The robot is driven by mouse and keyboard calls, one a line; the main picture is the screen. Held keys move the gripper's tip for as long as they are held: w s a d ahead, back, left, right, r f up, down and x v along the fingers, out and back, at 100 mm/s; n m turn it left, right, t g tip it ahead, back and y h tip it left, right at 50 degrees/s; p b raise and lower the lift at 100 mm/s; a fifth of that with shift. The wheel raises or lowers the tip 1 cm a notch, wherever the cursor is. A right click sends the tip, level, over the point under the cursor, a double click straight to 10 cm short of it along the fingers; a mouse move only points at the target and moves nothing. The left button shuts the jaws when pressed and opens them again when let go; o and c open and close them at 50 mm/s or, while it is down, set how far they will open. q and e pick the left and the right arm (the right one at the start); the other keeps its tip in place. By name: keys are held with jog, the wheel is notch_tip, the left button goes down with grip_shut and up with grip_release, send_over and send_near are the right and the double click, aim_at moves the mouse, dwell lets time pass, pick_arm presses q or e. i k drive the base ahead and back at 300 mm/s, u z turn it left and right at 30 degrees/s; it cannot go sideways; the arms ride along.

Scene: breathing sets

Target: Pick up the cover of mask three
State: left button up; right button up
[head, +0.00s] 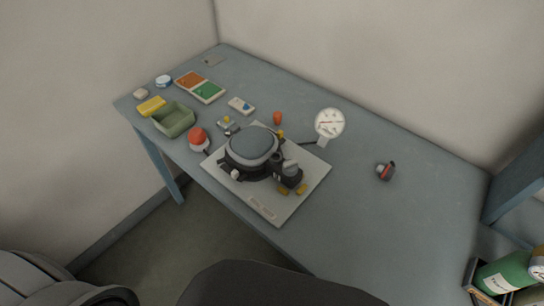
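A breathing mask (238,165) lies face up on a pale board (262,205) on the table. A smooth blue-grey domed part (252,142), which looks like its cover or visor, sits on top of a dark frame. A dark fitting (288,174) with a grey knob stands at its right side. I cannot read any number on the mask. Neither of my grippers is in view, so nothing shows in them.
The blue-grey table (390,225) has free room right of the board. A white gauge (329,122) stands behind it. A small dark-red device (385,171), green bin (174,119) and red-topped piece (198,138) are nearby.

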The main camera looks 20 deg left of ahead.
aim_at(290, 167)
jog(key=z, duration=0.05)
jog(key=k, duration=1)
jog(key=z, duration=0.8)
